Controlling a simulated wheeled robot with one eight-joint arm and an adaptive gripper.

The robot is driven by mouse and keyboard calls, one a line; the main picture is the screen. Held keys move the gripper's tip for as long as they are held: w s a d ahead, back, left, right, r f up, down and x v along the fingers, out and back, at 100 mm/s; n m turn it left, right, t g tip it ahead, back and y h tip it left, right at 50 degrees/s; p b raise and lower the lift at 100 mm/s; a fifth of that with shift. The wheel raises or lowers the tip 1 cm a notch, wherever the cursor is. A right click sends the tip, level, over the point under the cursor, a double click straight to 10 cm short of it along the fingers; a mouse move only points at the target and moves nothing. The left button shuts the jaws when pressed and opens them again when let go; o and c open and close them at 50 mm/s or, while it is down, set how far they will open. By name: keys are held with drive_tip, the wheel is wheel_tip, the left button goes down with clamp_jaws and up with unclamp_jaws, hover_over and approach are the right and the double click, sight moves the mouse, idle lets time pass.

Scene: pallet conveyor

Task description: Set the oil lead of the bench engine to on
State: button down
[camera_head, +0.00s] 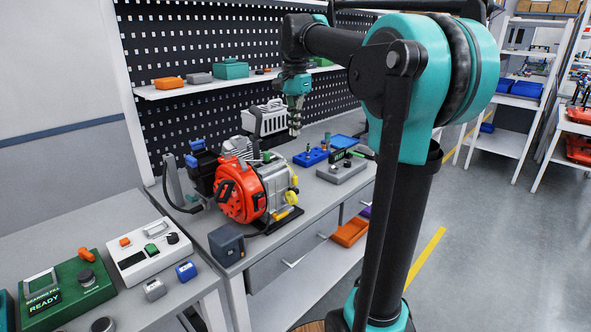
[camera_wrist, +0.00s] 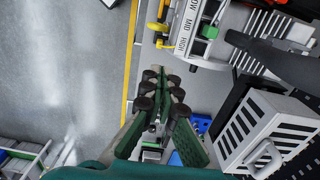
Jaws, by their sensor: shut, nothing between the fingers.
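The bench engine (camera_head: 272,181) sits on the workbench, with a red-orange front housing (camera_head: 236,202) and a grey finned body. Yellow fittings (camera_head: 293,192) show on its right side. The wrist view shows part of the engine at the top, with a LOW, MID, HIGH scale (camera_wrist: 186,28), a green block (camera_wrist: 210,32) and a yellow lever-like fitting (camera_wrist: 161,28). I cannot tell which part is the oil lead or how it is set. My gripper (camera_head: 294,130) is shut and empty, pointing down above the bench, behind and right of the engine; its fingers show in the wrist view (camera_wrist: 161,78).
A light vented box (camera_head: 265,119) stands behind the engine; it fills the right of the wrist view (camera_wrist: 265,135). A blue tray (camera_head: 311,156) and a grey fixture (camera_head: 342,170) lie right of the engine. A dark box (camera_head: 226,244) stands at the bench's front left corner.

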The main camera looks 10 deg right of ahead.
sight(295, 177)
wheel_tip(295, 177, down, 14)
drive_tip(key=shift+r, duration=0.25)
idle(0.4)
wheel_tip(295, 177, down, 2)
drive_tip(key=shift+f, duration=0.1)
drive_tip(key=shift+s+f, duration=0.1)
drive_tip(key=shift+f, duration=0.05)
